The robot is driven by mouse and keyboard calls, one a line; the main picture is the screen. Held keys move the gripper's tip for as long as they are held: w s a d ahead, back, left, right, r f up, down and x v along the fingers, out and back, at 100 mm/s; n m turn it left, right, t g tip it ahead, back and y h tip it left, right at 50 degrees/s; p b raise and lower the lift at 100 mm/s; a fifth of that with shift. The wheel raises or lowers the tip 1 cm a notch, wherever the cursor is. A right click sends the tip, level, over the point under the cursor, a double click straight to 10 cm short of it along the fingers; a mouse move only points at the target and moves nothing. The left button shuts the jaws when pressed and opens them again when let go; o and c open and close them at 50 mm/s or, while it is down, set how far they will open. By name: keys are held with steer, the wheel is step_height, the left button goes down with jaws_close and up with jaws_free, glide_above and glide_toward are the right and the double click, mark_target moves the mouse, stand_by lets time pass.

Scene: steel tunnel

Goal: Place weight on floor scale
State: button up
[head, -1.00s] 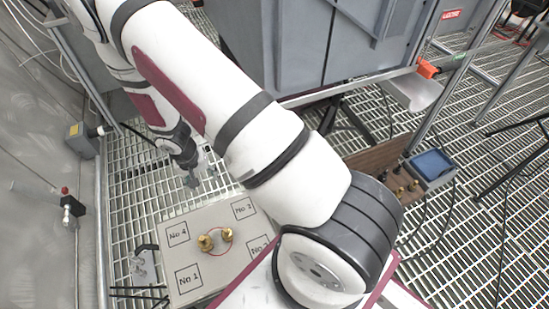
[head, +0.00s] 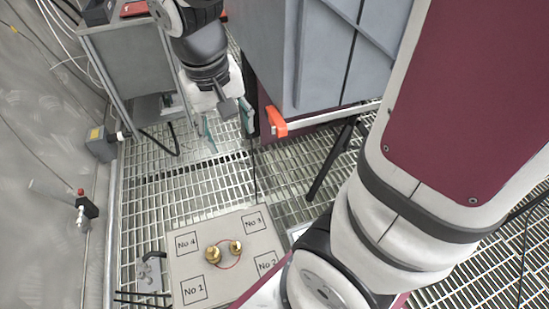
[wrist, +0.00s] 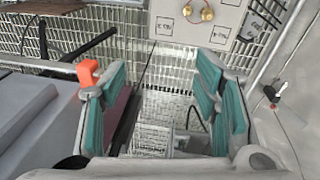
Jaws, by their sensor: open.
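The floor scale, a pale flat plate with squares marked No 1 to No 4 (head: 210,285), lies on the grating low in the head view. It also shows at the top of the wrist view (wrist: 168,27). Two brass weights, a larger one (head: 213,254) and a smaller one (head: 235,246), stand near its middle by a red ring. My gripper (head: 227,121) is open and empty, beyond the scale and left of the grey cabinet. In the wrist view its teal-padded fingers (wrist: 162,75) stand apart with only grating between them.
A grey cabinet (head: 320,50) with an orange corner piece (head: 277,122) stands right of my gripper. A grey metal stand (head: 125,65) is at upper left. A wall with a valve fitting (head: 86,206) runs along the left. Open grating lies between gripper and scale.

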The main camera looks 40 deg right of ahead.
steer(key=s+a+r+n, duration=0.1)
steer(key=s+r, duration=0.2)
steer(key=s, duration=0.7)
steer(key=s+a+r+n+y, duration=0.1)
steer(key=s+r, duration=0.3)
steer(key=s, duration=0.5)
steer(key=shift+s+a+n+y, duration=0.3)
steer(key=shift+s+a+n, duration=0.1)
steer(key=shift+a+n, duration=0.35)
